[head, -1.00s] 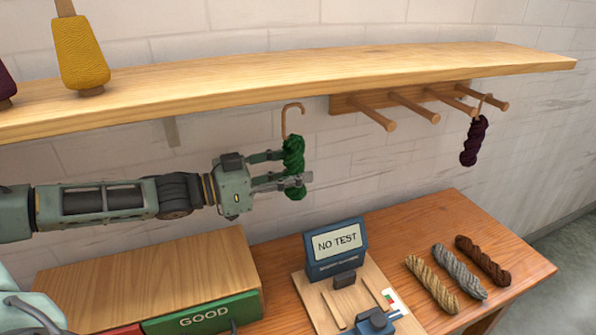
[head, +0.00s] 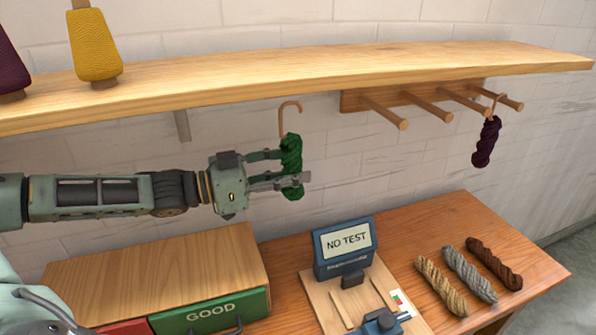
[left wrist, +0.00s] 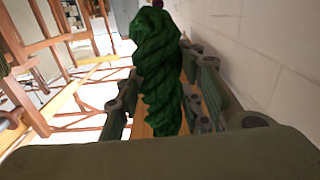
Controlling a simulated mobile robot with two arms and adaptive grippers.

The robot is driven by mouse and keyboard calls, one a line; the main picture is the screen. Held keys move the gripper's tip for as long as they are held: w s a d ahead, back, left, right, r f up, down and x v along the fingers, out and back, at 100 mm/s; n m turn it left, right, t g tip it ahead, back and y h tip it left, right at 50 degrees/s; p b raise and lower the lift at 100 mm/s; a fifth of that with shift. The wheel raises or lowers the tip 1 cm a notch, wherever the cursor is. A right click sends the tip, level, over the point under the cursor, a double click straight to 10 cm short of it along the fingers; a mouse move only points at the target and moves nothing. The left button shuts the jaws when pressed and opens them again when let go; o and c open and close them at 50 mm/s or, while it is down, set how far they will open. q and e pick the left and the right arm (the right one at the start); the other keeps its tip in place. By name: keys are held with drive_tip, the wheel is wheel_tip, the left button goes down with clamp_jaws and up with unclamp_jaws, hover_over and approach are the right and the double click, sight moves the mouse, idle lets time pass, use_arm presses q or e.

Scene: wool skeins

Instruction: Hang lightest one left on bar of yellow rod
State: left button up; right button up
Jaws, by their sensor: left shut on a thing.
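My left gripper (head: 292,183) is shut on a green skein (head: 291,160), which hangs upright with a tan hook (head: 290,108) above it. The green skein also fills the middle of the left wrist view (left wrist: 158,75), between the fingers. The gripper is below the shelf, left of the wooden peg rack (head: 355,101) and apart from it. A dark purple skein (head: 486,142) hangs by its hook at the right-hand pegs; which peg is unclear. A yellow cone (head: 94,45) stands on the shelf above left. My right gripper is not in view.
The shelf (head: 300,70) runs above the gripper. On the table (head: 420,215) are a tester reading NO TEST (head: 345,241) and tan (head: 441,286), grey (head: 470,274) and brown (head: 494,263) skeins. A wooden box has a green GOOD drawer (head: 210,312). The leftmost pegs are bare.

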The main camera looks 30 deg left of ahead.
use_arm(q)
drive_tip(key=shift+s+a, duration=0.3)
drive_tip(key=shift+s, duration=0.15)
use_arm(e)
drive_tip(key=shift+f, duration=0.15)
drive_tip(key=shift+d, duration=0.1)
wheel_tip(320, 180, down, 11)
drive_tip(key=b, duration=1.1)
use_arm(q)
drive_tip(key=s+d+b, duration=0.7)
drive_tip(key=s+d, duration=0.1)
drive_tip(key=d, duration=0.3)
drive_tip(key=shift+s, duration=0.25)
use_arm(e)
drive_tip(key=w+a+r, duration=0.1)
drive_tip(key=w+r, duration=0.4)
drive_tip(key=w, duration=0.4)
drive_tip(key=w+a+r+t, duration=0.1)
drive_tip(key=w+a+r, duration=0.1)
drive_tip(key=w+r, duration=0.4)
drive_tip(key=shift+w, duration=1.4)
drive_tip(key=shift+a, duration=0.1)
